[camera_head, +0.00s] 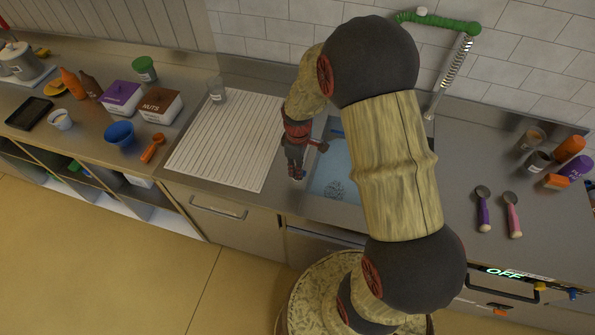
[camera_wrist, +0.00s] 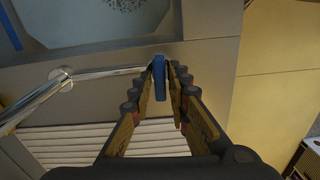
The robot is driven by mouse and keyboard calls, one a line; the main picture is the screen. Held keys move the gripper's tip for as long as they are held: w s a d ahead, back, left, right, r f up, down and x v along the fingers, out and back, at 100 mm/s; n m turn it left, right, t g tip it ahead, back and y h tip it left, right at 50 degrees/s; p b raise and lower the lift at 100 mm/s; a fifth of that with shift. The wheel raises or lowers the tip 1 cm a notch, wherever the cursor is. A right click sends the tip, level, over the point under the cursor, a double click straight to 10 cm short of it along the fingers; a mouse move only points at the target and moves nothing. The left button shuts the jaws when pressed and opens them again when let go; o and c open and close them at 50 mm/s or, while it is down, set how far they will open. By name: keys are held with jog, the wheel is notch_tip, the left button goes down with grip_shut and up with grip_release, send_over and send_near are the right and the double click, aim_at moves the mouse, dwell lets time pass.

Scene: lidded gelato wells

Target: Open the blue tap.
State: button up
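In the wrist view the blue tap piece (camera_wrist: 160,82) is a small upright blue block at the end of a thin chrome pipe (camera_wrist: 105,72). The pipe runs from a round base at the left, beside the sink. My gripper (camera_wrist: 165,72) points at the blue piece, and its two fingers stand apart on either side of it. A narrow gap shows at the right finger; whether the left finger touches is unclear. In the head view my gripper (camera_head: 296,166) is over the strip between drainboard and sink, and hides the blue piece there.
My arm covers part of the sink. A spring hose faucet (camera_head: 452,75) stands behind. Two scoops (camera_head: 498,211) lie on the right counter.

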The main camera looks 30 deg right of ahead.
jog(key=shift+o, duration=1)
jog(key=shift+r+p, duration=2.05)
jog(key=shift+r, duration=1.05)
jog(key=shift+f, duration=0.1)
notch_tip(320, 180, up, 12)
